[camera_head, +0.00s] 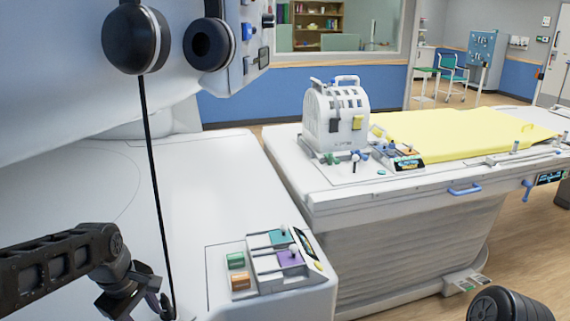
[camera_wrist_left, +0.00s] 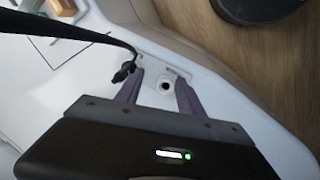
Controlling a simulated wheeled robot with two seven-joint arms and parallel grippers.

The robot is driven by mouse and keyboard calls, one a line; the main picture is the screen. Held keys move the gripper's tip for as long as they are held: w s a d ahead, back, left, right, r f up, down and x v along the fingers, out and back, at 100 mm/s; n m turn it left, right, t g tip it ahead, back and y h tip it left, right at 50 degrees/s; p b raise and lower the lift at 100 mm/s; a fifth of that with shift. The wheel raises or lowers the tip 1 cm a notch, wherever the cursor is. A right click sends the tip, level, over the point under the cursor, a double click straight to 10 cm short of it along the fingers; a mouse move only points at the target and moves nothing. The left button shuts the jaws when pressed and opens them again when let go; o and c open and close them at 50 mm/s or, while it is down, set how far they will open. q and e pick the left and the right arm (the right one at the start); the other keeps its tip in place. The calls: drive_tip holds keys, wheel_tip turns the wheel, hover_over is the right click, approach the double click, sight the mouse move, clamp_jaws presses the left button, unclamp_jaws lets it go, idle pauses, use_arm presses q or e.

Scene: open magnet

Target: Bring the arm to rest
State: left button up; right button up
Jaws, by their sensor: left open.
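My left arm comes in at the lower left of the head view, and its gripper (camera_head: 158,303) is partly cut off at the bottom edge. In the left wrist view the gripper (camera_wrist_left: 160,90) is open, with two purple-grey fingers apart and nothing between them.
Black headphones (camera_head: 135,38) hang from the white machine at upper left, their cable running down near my left gripper. A control panel (camera_head: 275,262) sits on the white housing. A patient table (camera_head: 420,190) with a yellow mat (camera_head: 460,138) and a white coil unit (camera_head: 336,118) stands beyond.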

use_arm(q)
drive_tip(key=w+d+f+m+t+h, duration=0.25)
drive_tip(key=d+f+m, duration=0.75)
drive_tip(key=d+f, duration=0.6)
drive_tip(key=s+d+f+m+g, duration=0.1)
drive_tip(key=s+d+f, duration=0.3)
drive_tip(key=s+f, duration=0.5)
drive_tip(key=s+d+f+m+g+h, duration=0.1)
drive_tip(key=s+d+f+g, duration=0.2)
drive_tip(key=s+d+f, duration=0.2)
drive_tip(key=s+f, duration=0.3)
drive_tip(key=s, duration=0.4)
drive_tip(key=shift+s+f, duration=0.35)
drive_tip(key=shift+h, duration=0.25)
drive_tip(key=shift+c, duration=0.4)
